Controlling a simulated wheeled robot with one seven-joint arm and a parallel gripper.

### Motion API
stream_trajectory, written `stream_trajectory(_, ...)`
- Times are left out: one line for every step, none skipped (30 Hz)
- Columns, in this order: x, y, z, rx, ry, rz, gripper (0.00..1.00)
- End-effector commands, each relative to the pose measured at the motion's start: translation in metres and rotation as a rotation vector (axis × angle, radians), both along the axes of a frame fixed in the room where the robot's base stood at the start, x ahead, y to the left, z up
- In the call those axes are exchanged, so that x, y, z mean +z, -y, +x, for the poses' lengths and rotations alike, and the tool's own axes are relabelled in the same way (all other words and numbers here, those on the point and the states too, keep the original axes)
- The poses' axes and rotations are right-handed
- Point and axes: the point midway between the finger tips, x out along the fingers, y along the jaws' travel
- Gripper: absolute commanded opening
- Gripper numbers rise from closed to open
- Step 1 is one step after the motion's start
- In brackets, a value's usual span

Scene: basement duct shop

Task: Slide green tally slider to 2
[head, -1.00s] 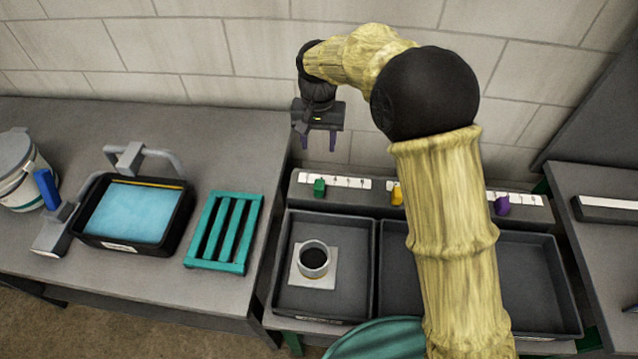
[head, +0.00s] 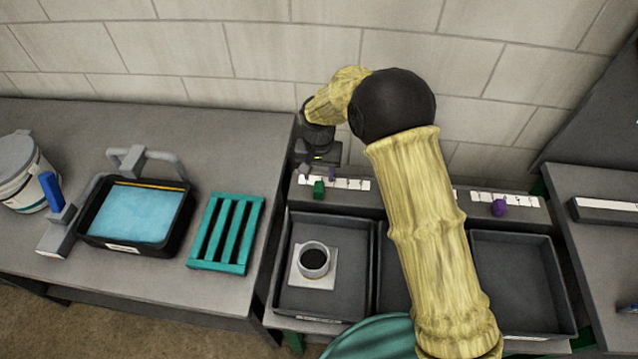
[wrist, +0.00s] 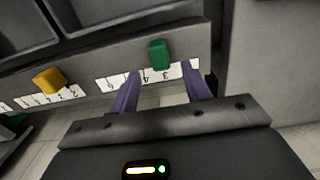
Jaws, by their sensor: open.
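The green tally slider (head: 319,188) stands toward the left part of its white numbered scale (head: 352,184) on the grey ledge behind the trays. My gripper (head: 318,174) is just behind it, low over the ledge, fingers pointing down. In the wrist view, the green slider (wrist: 159,54) lies ahead of and between the two purple fingers of my open gripper (wrist: 161,71). I see no contact. The scale (wrist: 115,84) shows between and beside the fingers; its digits are too small to read surely.
A yellow slider (wrist: 49,80) sits on the neighbouring scale; my arm hides it in the head view. A purple slider (head: 499,207) is farther right. Trays (head: 283,270) lie in front, one holding a cup (head: 314,259). The wall (head: 270,55) is close behind.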

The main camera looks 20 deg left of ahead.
Motion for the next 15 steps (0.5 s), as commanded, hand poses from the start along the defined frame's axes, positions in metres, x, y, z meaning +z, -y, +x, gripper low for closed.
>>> stream_trajectory(-0.008,0.001,-0.001,0.000,-0.003,-0.003,0.47)
stream_trajectory(-0.014,0.001,0.000,-0.001,-0.003,-0.003,0.47)
stream_trajectory(-0.021,0.002,0.000,-0.002,-0.002,-0.003,0.47)
stream_trajectory(-0.026,0.002,0.001,-0.004,-0.003,-0.003,0.47)
stream_trajectory(-0.031,0.003,0.001,-0.005,-0.002,-0.003,0.47)
stream_trajectory(-0.038,0.003,0.001,-0.006,-0.003,-0.003,0.47)
stream_trajectory(-0.042,0.003,0.002,-0.006,-0.002,-0.003,0.47)
stream_trajectory(-0.046,0.003,0.002,-0.006,-0.002,-0.002,0.47)
stream_trajectory(-0.051,0.003,0.002,-0.006,-0.002,-0.002,0.47)
stream_trajectory(-0.054,0.003,0.002,-0.006,-0.003,-0.002,0.47)
stream_trajectory(-0.057,0.003,0.002,-0.006,-0.002,-0.002,0.47)
stream_trajectory(-0.059,0.002,0.002,-0.005,0.000,0.000,0.47)
stream_trajectory(-0.061,0.002,0.001,-0.004,0.000,0.000,0.47)
stream_trajectory(-0.062,0.002,0.001,-0.004,0.000,0.000,0.47)
stream_trajectory(-0.063,0.001,0.001,-0.003,0.000,0.000,0.47)
